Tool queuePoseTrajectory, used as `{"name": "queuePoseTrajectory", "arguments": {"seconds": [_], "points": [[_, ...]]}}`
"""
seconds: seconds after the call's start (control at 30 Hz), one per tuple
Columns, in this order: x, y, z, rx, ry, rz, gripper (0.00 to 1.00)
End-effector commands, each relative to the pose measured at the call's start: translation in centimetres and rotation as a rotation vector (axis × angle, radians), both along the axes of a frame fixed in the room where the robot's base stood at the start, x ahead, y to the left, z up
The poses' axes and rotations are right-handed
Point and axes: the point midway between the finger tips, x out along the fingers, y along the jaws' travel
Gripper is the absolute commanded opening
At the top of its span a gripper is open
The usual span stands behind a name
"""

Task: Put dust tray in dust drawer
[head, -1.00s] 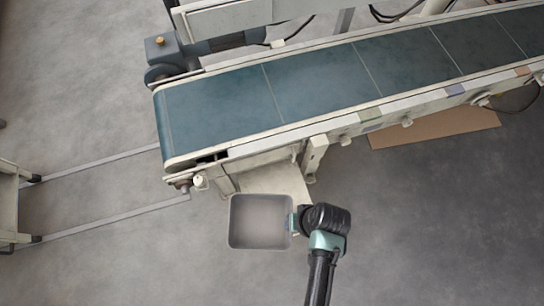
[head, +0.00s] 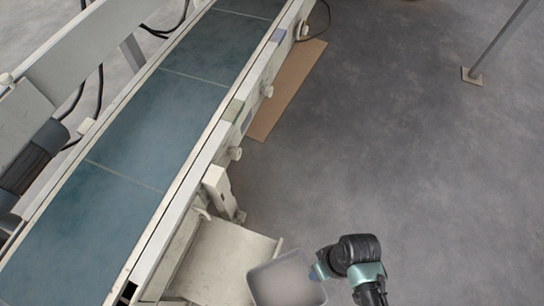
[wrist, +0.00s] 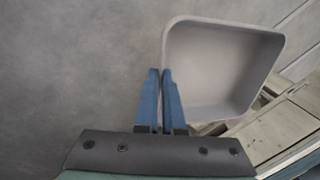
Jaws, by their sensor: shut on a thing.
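The dust tray (head: 285,281) is a shallow, empty grey tray with rounded corners at the bottom of the head view, partly cut off by the frame. In the wrist view the dust tray (wrist: 212,68) fills the upper right. My gripper (head: 318,272) is at its right side in the head view. In the wrist view my gripper (wrist: 160,75) has its blue fingers close together, shut on the tray's wall. The tray is held beside a pale flat panel (head: 222,262) under the conveyor. I cannot tell whether a dust drawer shows.
A conveyor with a blue-green belt (head: 145,130) runs diagonally across the left. A brown flat sheet (head: 287,88) lies on the floor beside it. A post with a foot plate (head: 472,75) stands at the upper right. The grey floor (head: 410,150) on the right is clear.

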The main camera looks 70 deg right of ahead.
Motion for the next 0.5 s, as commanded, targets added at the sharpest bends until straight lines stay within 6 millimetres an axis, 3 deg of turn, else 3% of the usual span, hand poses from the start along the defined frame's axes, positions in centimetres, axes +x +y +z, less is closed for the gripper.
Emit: {"name": "queuePoseTrajectory", "arguments": {"seconds": [0.5], "points": [[13.8,0.3,-0.3,-0.004,-0.008,0.006,0.00]]}}
